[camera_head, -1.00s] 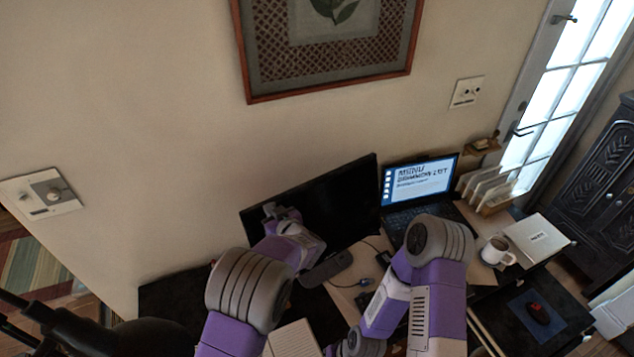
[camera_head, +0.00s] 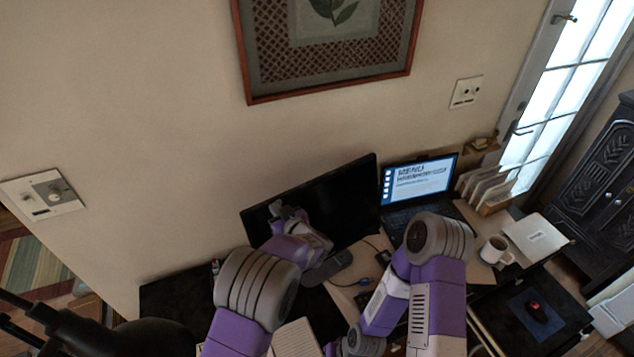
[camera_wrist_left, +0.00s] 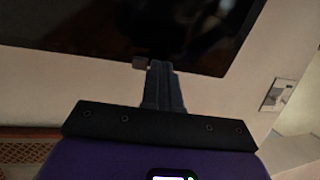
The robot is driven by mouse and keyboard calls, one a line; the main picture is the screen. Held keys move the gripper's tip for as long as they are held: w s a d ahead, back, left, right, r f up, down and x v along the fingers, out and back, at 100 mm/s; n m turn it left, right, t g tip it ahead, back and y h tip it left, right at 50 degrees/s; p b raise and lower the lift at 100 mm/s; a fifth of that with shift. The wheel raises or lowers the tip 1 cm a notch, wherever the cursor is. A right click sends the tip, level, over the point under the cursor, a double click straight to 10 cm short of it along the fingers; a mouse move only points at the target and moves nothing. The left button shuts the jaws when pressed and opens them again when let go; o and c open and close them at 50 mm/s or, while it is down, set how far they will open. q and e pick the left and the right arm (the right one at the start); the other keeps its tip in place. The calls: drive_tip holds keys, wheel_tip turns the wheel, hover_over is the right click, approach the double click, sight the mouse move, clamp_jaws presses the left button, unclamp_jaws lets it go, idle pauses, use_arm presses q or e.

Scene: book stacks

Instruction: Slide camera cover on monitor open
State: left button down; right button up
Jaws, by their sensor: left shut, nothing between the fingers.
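The dark monitor (camera_head: 342,205) stands tilted in the picture on the desk by the wall. It also fills the top of the left wrist view (camera_wrist_left: 90,28). In that view a small grey-brown block, which looks like the camera cover (camera_wrist_left: 140,62), sits at the monitor's edge. My left gripper (camera_head: 284,210) is in front of the monitor's left part. In the left wrist view its fingers (camera_wrist_left: 161,68) are shut and empty, their tips just right of the block. I cannot tell whether they touch it. My right arm shows, but its gripper is out of sight.
A lit laptop (camera_head: 420,185) stands right of the monitor, with a file rack (camera_head: 487,190) and a white mug (camera_head: 496,251) near it. A framed picture (camera_head: 330,88) hangs above. My right arm covers part of the desk.

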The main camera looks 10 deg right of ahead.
use_arm(q)
drive_tip(key=p+v, duration=0.1)
drive_tip(key=v, duration=0.5)
drive_tip(key=shift+s+a+p, duration=0.3)
drive_tip(key=shift+a+p, duration=0.05)
idle(0.4)
